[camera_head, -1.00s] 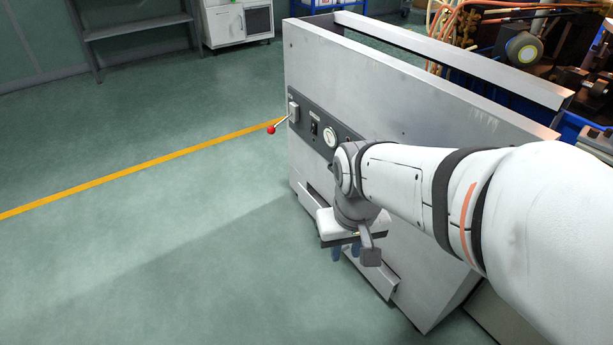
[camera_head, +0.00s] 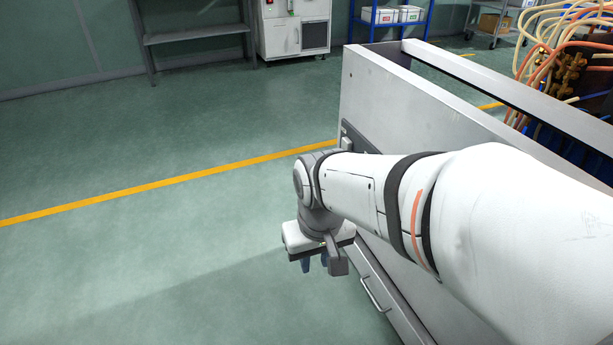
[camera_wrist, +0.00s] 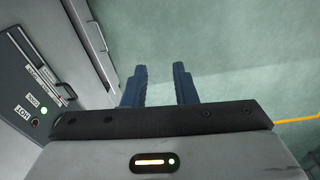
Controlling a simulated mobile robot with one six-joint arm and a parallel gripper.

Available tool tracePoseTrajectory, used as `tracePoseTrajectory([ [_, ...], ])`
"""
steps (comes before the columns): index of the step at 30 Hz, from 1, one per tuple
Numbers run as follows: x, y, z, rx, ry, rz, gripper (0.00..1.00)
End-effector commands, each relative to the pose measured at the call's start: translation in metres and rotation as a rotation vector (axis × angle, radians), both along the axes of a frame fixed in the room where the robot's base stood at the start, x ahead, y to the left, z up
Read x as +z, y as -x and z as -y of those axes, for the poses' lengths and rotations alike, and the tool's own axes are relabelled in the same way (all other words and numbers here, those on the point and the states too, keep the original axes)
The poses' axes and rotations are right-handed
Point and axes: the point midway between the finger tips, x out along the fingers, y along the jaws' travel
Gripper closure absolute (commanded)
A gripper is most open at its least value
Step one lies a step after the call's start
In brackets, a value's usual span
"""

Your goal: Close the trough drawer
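The trough drawer is low on the front of the grey metal machine (camera_head: 420,120). In the head view its bar handle (camera_head: 376,294) shows below and right of my gripper (camera_head: 316,264); my arm hides part of the machine front. I cannot tell how far the drawer stands out.
A dark control panel (camera_wrist: 28,100) with a green lamp is at the left of the wrist view. Free green floor (camera_head: 150,260) lies left of the machine, crossed by a yellow line (camera_head: 150,187). A white cabinet (camera_head: 294,30) and shelf (camera_head: 200,35) stand far back.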

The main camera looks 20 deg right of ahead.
Motion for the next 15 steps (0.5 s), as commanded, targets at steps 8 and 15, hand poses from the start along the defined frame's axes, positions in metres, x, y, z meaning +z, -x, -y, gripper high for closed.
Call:
tracePoseTrajectory([
  [8,-0.012,-0.01,0.0,0.089,0.062,-0.079,0.75],
  [15,-0.054,-0.042,0.036,0.43,0.233,-0.343,0.75],
])
